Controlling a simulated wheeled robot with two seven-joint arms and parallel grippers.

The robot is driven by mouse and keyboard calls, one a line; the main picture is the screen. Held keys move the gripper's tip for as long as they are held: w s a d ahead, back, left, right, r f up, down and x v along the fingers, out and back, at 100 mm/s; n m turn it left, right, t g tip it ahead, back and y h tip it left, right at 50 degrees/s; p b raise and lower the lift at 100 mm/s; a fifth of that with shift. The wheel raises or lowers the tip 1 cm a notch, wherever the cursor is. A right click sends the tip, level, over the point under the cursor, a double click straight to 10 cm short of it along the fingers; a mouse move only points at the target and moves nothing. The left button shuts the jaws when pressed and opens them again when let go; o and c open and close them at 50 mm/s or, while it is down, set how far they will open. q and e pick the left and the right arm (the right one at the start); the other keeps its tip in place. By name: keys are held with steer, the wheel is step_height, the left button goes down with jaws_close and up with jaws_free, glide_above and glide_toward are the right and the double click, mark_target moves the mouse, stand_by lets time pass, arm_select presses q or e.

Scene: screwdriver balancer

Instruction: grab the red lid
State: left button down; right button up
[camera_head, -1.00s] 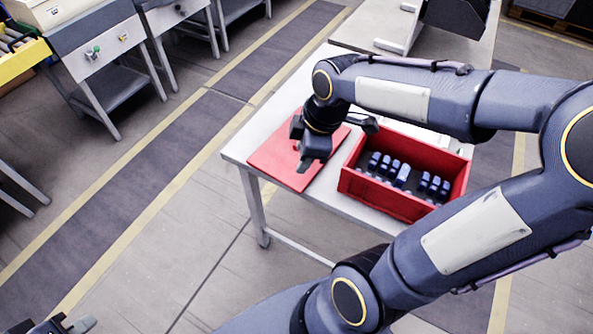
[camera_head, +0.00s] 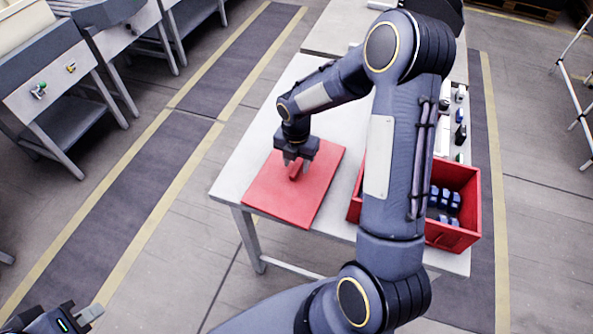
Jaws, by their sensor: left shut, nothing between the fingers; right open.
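The red lid (camera_head: 292,203) lies flat on the left part of the light table. A small raised red handle (camera_head: 295,173) stands near the middle of its upper half. My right gripper (camera_head: 297,164) points down over the lid with its fingers apart, close above or around the handle. I cannot tell whether the fingers touch it. My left gripper (camera_head: 88,316) is shut and empty at the bottom left corner, far from the lid.
A red box (camera_head: 466,215) with blue-topped items stands right of the lid, partly hidden by my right arm. Several small items lie on the table (camera_head: 239,184) behind it. Grey workstations (camera_head: 58,83) stand at the upper left, with open floor between.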

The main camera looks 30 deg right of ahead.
steer(key=shift+s+f, duration=0.1)
steer(key=shift+f, duration=0.6)
jaws_close()
steer(key=shift+r, duration=0.15)
